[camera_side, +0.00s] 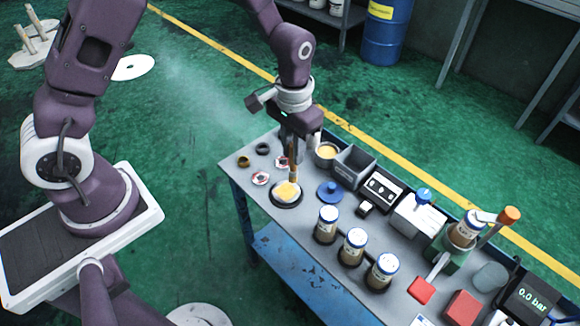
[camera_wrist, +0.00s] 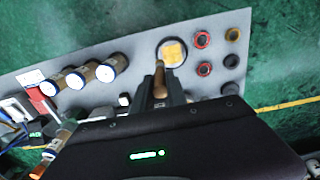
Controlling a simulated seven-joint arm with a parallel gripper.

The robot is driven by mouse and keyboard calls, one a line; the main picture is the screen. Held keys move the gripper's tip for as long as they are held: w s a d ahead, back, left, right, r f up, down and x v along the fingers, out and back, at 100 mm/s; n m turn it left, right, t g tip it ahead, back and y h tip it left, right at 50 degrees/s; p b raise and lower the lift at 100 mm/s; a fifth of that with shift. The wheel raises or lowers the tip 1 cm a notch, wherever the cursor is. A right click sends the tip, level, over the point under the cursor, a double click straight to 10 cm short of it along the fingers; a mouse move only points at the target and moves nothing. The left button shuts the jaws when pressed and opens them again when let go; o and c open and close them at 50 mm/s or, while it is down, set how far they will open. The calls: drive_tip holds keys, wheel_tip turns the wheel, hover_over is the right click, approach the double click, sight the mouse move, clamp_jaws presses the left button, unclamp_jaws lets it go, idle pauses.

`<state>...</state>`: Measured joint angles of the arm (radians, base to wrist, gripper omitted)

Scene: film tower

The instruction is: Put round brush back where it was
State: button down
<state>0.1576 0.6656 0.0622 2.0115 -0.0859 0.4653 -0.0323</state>
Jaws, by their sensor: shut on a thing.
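My gripper (camera_side: 294,150) is above the left end of the workbench, pointing down, shut on the round brush (camera_side: 294,172). The brush is upright with a brown handle; its lower end is over or at a dark-rimmed round dish (camera_side: 274,198) with a yellow middle. I cannot tell whether it touches. In the wrist view the brush (camera_wrist: 159,72) shows between the fingers of my gripper (camera_wrist: 161,92), its end overlapping the edge of the dish (camera_wrist: 159,50). The bristles are not clear.
A tin with yellowish content (camera_side: 326,153) and a grey bin (camera_side: 354,167) stand behind. A blue lid (camera_side: 329,190) lies right of the dish. Several blue-capped jars (camera_side: 353,247) line the front. Small rings (camera_side: 244,162) lie at the left end. The bench's right side is crowded.

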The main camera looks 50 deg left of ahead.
drive_tip(key=w+a+n, duration=0.3)
drive_tip(key=w+a, duration=0.3)
drive_tip(key=w, duration=0.4)
drive_tip(key=w+a+n, duration=0.2)
drive_tip(key=w+a, duration=0.4)
drive_tip(key=w, duration=0.3)
wheel_tip(320, 180, down, 9)
drive_tip(key=shift+w+d, duration=0.15)
drive_tip(key=shift+w, duration=0.1)
drive_tip(key=shift+f, duration=0.1)
drive_tip(key=c, duration=1.3)
unclamp_jaws()
wheel_tip(320, 180, up, 12)
drive_tip(key=shift+r, duration=0.15)
